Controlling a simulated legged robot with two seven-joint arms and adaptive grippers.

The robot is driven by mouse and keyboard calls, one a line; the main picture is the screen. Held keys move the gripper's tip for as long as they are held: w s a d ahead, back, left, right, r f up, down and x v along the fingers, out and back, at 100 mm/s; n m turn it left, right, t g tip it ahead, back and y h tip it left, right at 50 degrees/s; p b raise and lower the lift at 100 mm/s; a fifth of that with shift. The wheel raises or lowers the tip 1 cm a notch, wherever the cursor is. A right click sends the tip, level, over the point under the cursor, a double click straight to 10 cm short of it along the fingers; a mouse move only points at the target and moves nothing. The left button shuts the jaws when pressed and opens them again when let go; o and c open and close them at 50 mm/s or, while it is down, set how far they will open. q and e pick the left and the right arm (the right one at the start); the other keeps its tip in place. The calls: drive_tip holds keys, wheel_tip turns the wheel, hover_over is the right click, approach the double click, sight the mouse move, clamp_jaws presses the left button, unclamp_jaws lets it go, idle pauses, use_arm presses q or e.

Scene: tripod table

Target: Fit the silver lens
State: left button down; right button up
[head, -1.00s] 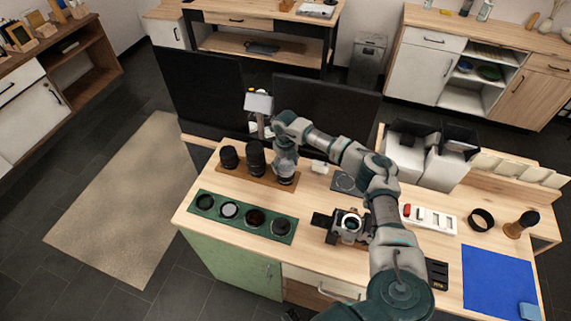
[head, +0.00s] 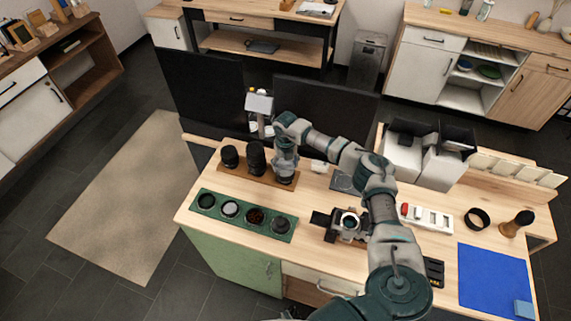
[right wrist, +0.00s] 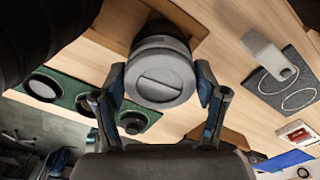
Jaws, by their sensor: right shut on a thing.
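My right gripper (right wrist: 160,92) is shut on a grey, silver-looking lens (right wrist: 160,65), with a finger on each side. In the head view my right gripper (head: 285,160) points down over the right end of the brown lens board (head: 225,170), and the lens (head: 285,178) is mostly hidden under it. I cannot tell whether the lens still touches the board. Two black lenses stand on the board to its left, a middle one (head: 256,160) and a left one (head: 230,157). A camera body (head: 347,222) with a pale ring mount sits at the table's front middle. My left gripper is out of view.
A green tray (head: 240,228) with several round caps lies at the front left. Dark monitors (head: 325,115) stand behind the table. A white switch strip (head: 426,217), a black ring (head: 477,218) and a blue mat (head: 495,280) lie to the right.

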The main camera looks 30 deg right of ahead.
drive_tip(key=shift+s+f, duration=0.15)
drive_tip(key=shift+f, duration=0.1)
drive_tip(key=shift+r+m+p, duration=0.1)
drive_tip(key=shift+m+p, duration=0.35)
drive_tip(key=shift+m, duration=0.05)
drive_tip(key=o, duration=1)
drive_tip(key=shift+o, duration=1.4)
drive_tip(key=shift+w, duration=0.2)
drive_tip(key=shift+r, duration=0.1)
wheel_tip(320, 180, up, 7)
drive_tip(key=p, duration=0.5)
